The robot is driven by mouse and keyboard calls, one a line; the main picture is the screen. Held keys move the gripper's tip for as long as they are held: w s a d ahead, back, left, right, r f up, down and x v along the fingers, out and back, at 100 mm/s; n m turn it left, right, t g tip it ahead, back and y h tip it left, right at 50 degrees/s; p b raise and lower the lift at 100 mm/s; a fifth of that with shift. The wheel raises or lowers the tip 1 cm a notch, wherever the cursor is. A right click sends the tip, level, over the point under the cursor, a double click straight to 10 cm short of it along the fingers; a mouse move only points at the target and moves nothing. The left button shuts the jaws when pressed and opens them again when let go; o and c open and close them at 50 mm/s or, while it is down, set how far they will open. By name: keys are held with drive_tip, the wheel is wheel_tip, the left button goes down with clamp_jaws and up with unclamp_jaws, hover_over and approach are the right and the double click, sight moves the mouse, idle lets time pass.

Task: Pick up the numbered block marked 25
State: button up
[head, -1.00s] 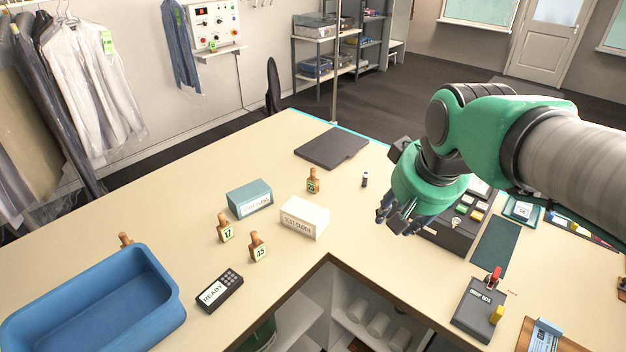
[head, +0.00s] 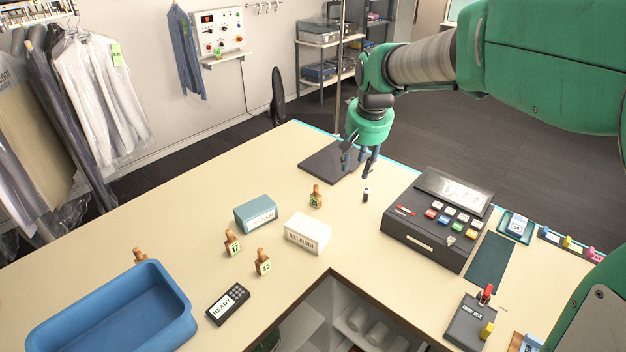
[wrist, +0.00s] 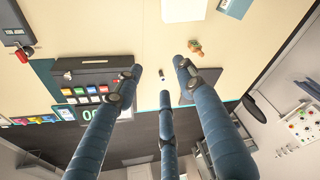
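Several wooden-handled blocks with number tags stand on the counter. One (head: 316,197) stands behind the white box; its green tag is too small to read surely, and it may be 25. It also shows in the wrist view (wrist: 196,47). Another block (head: 232,243) reads 17. A third (head: 263,262) has a tag ending in 5, first digit unclear. A fourth (head: 139,256) is partly hidden behind the blue bin. My three-fingered gripper (head: 359,168) is open and empty above the counter, right of and beyond the first block. Its spread fingers (wrist: 160,80) show in the wrist view.
A teal box (head: 255,213) and a white box (head: 307,233) stand near the blocks. A small dark cylinder (head: 366,195) is below my gripper. A black pad (head: 325,163), a cash register (head: 435,225), a keypad (head: 228,304) and a blue bin (head: 185,325) also occupy the counter.

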drive_tip(key=w+a+f+p, duration=0.2)
drive_tip(key=w+p, duration=0.2)
drive_tip(key=w, duration=0.6)
drive_tip(key=g+p, duration=0.2)
drive_tip(key=p, duration=0.6)
hover_over(316, 186)
drive_tip(key=s, duration=0.2)
wheel_tip(316, 186, down, 16)
drive_tip(key=shift+w+d+f+n, duration=0.1)
drive_tip(key=shift+w+d+n, duration=0.05)
drive_tip(key=shift+d+n, duration=0.15)
drive_tip(key=shift+f, duration=0.15)
drive_tip(key=shift+w+a+f+p, duration=0.1)
drive_tip(key=shift+w+f+p, duration=0.1)
drive_tip(key=shift+f, duration=1.15)
drive_tip(key=shift+w+d+f+p, duration=0.15)
drive_tip(key=shift+w+f, duration=0.1)
drive_tip(key=shift+f, duration=1.15)
drive_tip(key=shift+w+a+f+p, duration=0.15)
drive_tip(key=shift+w+f+p, duration=0.05)
drive_tip(key=shift+f, duration=1.15)
drive_tip(key=shift+f, duration=0.1)
